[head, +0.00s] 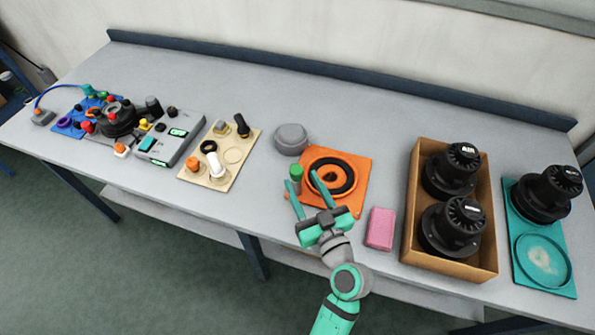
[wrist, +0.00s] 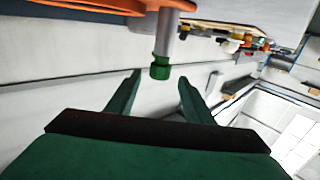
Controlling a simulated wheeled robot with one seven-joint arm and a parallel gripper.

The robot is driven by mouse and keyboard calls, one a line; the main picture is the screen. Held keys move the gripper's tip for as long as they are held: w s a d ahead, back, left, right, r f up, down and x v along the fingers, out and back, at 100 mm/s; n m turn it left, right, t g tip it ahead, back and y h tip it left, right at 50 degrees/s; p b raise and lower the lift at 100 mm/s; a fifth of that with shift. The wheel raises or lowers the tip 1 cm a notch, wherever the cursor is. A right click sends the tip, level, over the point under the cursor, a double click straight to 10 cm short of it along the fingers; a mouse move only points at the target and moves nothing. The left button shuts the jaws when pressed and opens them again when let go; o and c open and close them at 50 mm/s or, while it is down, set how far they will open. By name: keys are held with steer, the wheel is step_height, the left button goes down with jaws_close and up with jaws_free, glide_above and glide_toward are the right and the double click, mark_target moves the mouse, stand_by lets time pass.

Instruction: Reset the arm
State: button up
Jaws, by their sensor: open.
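My gripper (head: 301,179) is open and empty, just above the front left part of the orange plate (head: 350,203). Its two teal fingers are spread apart and also show in the wrist view (wrist: 158,78). A green-capped post (head: 296,171) stands at the plate's left edge, close to the fingertips. In the wrist view, which looks upside down, the green cap (wrist: 160,69) on its grey stem shows beyond the gap between the fingertips. I cannot tell exactly how far apart they are. A black ring (head: 345,174) lies on the orange plate.
A grey round lid (head: 291,139) sits behind the plate, and a pink block (head: 380,229) to its right. A cardboard box (head: 408,238) holds two black units. A teal tray (head: 520,268) is far right. A beige board (head: 226,178) and a grey control panel (head: 185,135) are left.

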steer(key=shift+v, duration=0.9)
